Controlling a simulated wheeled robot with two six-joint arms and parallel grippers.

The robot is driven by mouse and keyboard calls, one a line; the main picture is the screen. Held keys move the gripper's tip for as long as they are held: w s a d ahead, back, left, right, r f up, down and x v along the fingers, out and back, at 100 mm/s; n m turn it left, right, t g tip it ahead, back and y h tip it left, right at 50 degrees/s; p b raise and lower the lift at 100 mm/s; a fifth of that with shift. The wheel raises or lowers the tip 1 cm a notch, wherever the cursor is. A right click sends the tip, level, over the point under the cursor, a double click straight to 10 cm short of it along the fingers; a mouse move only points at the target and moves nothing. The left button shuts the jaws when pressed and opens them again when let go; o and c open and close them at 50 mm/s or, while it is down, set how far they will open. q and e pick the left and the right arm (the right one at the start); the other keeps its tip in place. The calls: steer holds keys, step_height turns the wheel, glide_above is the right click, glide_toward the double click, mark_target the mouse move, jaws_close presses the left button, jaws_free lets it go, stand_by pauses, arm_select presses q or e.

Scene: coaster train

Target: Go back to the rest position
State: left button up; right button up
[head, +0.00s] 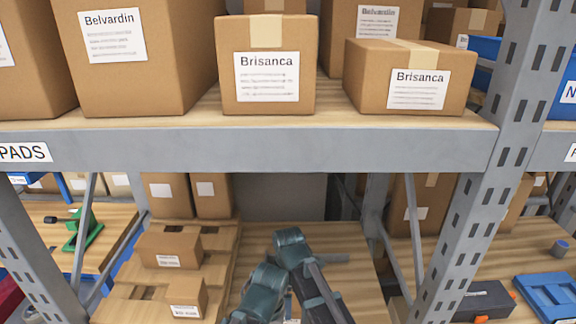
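Two dark teal links of my arms (291,250) (265,285) show at the bottom middle of the head view, close together in front of the lower wooden shelf (345,240). I cannot make out the fingers of either gripper. I see nothing held. A slim grey piece (328,258) shows just right of the links, and I cannot tell what it is.
A grey rack beam (250,150) crosses above my arms, with several cardboard boxes (266,70) on the upper shelf. Rack posts (470,220) stand at both sides. A pallet with small boxes (170,247) is lower left; a blue case (550,295) is lower right.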

arm_select(q)
step_height(320, 180, down, 5)
steer(key=b, duration=0.4)
arm_select(e)
step_height(320, 180, down, 5)
step_height(320, 180, up, 11)
steer(key=p, duration=1.1)
steer(key=shift+r, duration=0.2)
arm_select(q)
step_height(320, 180, up, 11)
steer(key=shift+r, duration=0.15)
arm_select(e)
steer(key=shift+f, duration=0.1)
